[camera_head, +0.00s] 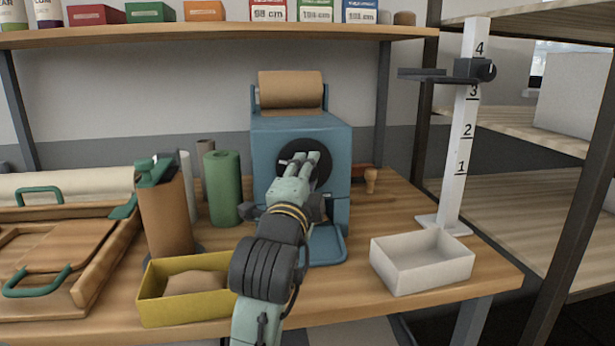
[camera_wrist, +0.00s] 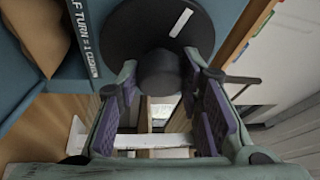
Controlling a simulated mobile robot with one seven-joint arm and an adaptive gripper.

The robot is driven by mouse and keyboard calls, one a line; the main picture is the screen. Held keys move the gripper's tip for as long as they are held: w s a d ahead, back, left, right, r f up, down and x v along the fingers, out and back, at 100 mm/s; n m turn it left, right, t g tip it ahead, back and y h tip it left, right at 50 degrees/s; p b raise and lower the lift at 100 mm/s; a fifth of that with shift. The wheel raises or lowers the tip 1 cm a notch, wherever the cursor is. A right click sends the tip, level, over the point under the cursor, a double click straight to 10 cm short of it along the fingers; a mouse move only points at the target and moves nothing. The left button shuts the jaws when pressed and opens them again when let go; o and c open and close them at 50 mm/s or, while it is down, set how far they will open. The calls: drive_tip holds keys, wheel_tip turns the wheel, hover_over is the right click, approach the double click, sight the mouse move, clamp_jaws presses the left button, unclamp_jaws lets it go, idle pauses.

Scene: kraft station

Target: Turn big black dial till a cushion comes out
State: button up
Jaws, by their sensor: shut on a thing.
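The big black dial (camera_head: 292,157) is on the front of a blue machine (camera_head: 330,135) with a roll of brown paper (camera_head: 290,90) on top. My gripper (camera_head: 311,165) reaches the dial from the front and covers part of it. In the wrist view, the fingers (camera_wrist: 160,75) are on either side of the dial's round hub (camera_wrist: 160,72), shut on it. The dial face (camera_wrist: 130,30) has a white mark (camera_wrist: 180,22) at its upper right. A label (camera_wrist: 84,38) beside it reads "F TURN = 1 CUSHION", partly cut off. The visible part of the blue tray (camera_head: 328,246) below is empty.
A yellow bin (camera_head: 150,310) holding a brown rounded thing (camera_head: 195,284) stands front left. A white open box (camera_head: 422,278) stands right. A green roll (camera_head: 222,190) and brown holder (camera_head: 165,215) are left of the machine. A white measuring post (camera_head: 463,140) stands right.

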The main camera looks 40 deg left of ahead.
drive_tip(key=shift+r+m+g+h, duration=0.1)
drive_tip(key=shift+m+g+h, duration=0.2)
drive_tip(key=shift+m, duration=0.9)
drive_tip(key=o, duration=1.2)
drive_tip(key=shift+c, duration=0.2)
drive_tip(key=v, duration=1.2)
